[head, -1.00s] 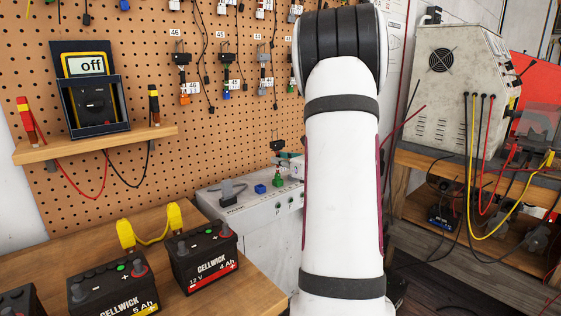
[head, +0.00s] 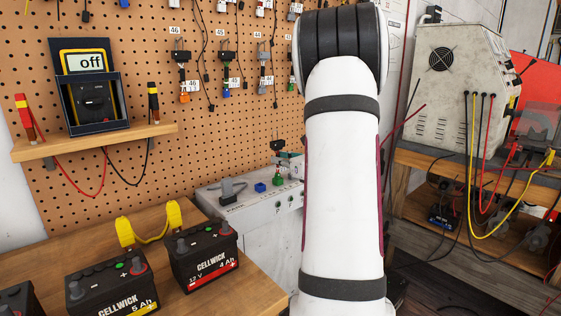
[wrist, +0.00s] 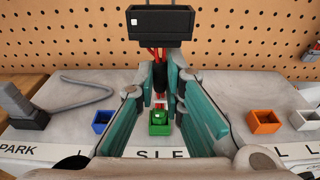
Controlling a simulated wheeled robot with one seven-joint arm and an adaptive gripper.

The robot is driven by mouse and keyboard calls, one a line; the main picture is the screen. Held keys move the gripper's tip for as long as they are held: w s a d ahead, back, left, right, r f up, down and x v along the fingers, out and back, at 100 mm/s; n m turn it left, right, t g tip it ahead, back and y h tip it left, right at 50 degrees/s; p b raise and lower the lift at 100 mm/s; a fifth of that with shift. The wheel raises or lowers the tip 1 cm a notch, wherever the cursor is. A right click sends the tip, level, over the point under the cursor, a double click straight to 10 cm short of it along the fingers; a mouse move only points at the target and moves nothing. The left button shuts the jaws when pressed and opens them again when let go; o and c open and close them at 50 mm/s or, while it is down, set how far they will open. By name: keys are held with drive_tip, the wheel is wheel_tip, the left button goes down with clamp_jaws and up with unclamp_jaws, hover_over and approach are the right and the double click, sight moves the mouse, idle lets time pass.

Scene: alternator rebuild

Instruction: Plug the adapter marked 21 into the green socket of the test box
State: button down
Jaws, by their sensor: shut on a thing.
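The adapter has a black block (wrist: 160,24) at its top, red and dark leads (wrist: 157,72) below it, and a small green plug (wrist: 159,114) at the lower end. No number on it is readable. My gripper (wrist: 160,98) is shut on the adapter's lower part between its teal-padded fingers. The green plug appears at the mouth of the green socket (wrist: 159,129) on the test box (wrist: 70,130); I cannot tell how deep it sits. In the head view, the adapter's black block (head: 277,145) stands above the test box (head: 238,213), and my arm hides much of the box.
On the test box, a blue socket (wrist: 102,120) and a dark lever-like part (wrist: 25,108) are at left. Orange (wrist: 264,122) and white (wrist: 304,120) sockets are at right. A pegboard (head: 110,60) with hanging adapters stands behind. Batteries (head: 203,255) are on the wooden bench.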

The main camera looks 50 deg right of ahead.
drive_tip(key=c, duration=1.6)
unclamp_jaws()
drive_tip(key=v, duration=1.2)
